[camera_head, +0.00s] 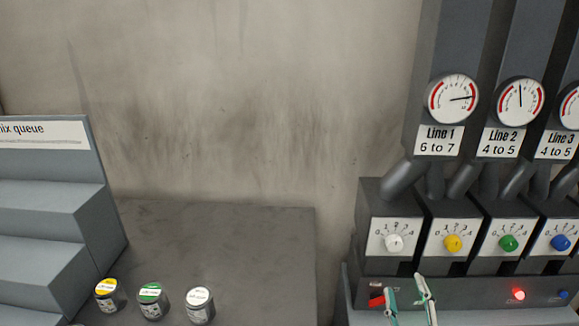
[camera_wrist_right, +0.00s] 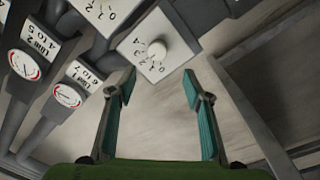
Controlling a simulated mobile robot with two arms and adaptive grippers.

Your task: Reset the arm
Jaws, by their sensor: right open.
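My right gripper (camera_head: 408,296) shows at the bottom of the head view, in front of the panel below the Line 1 and Line 2 knobs. Its two teal-padded fingers are apart with nothing between them. In the right wrist view the open gripper (camera_wrist_right: 160,95) faces the white knob (camera_wrist_right: 156,50), which lies beyond the fingertips and apart from them. The white knob (camera_head: 394,243) of Line 1 also shows in the head view, just above the gripper. My left gripper is in neither view.
Yellow (camera_head: 453,243), green (camera_head: 508,243) and blue (camera_head: 560,243) knobs line the machine. The Line 1 gauge (camera_head: 452,99) reads near 7. A red lamp (camera_head: 519,294) glows. Three jars, yellow (camera_head: 108,294), green (camera_head: 152,300) and white (camera_head: 199,304), stand beside the stepped rack (camera_head: 50,209).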

